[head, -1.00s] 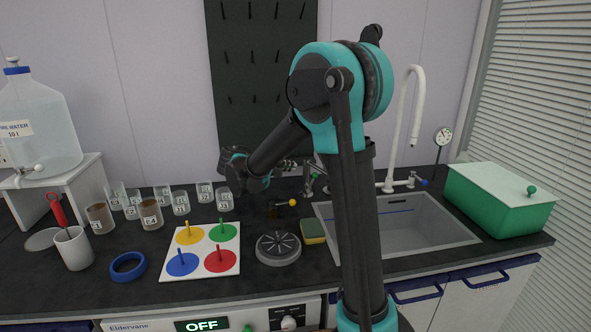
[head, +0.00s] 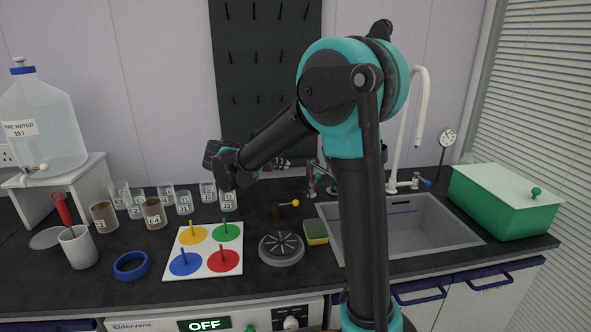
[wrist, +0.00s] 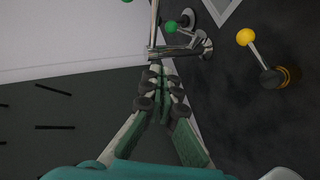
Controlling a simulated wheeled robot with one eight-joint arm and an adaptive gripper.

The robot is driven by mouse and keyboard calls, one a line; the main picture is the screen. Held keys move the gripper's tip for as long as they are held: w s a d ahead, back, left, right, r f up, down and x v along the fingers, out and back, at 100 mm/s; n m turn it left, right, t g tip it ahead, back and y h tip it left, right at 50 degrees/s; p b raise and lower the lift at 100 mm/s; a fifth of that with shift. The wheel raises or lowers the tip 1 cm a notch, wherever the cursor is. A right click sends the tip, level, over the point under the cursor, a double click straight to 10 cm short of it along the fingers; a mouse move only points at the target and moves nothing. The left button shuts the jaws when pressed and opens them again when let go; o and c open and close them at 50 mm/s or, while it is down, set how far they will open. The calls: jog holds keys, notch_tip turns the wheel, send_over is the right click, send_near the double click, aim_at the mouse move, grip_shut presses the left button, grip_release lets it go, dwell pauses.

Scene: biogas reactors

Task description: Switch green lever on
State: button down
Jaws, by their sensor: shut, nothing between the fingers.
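In the wrist view a green-knobbed lever (wrist: 172,27) sits on a metal fitting on the dark worktop, just beyond my fingertips. Part of another green knob (wrist: 127,1) shows at that view's top edge. My gripper (wrist: 156,68) is shut and empty. In the head view my gripper (head: 284,162) is above the back of the counter, near the metal fitting (head: 311,183), which my arm partly hides.
A yellow-knobbed lever (wrist: 245,37) stands close by, right of the green one. In the head view a sponge (head: 315,232), a round dark disc (head: 281,249) and the sink (head: 440,237) are near. Glass beakers (head: 184,203) stand to the left. The dark pegboard (head: 265,100) rises behind.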

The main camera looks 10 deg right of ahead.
jog(key=n+g+y, duration=0.1)
jog(key=n+g, duration=0.1)
jog(key=n, duration=0.3)
jog(key=w+r+n+g+y, duration=0.1)
jog(key=n+g, duration=0.1)
jog(key=n, duration=0.3)
jog(key=w+r+n+g+y, duration=0.1)
jog(key=n+g, duration=0.1)
jog(key=n, duration=0.3)
jog(key=shift+w+d+r+y, duration=0.15)
jog(key=shift+w+r+y, duration=0.1)
jog(key=shift+y, duration=0.15)
send_near(316, 180)
notch_tip(316, 180, down, 4)
jog(key=shift+w+d+f, duration=0.1)
jog(key=shift+w+d, duration=0.1)
jog(key=shift+d, duration=0.5)
jog(key=shift+w+d, duration=0.15)
jog(key=shift+d, duration=0.6)
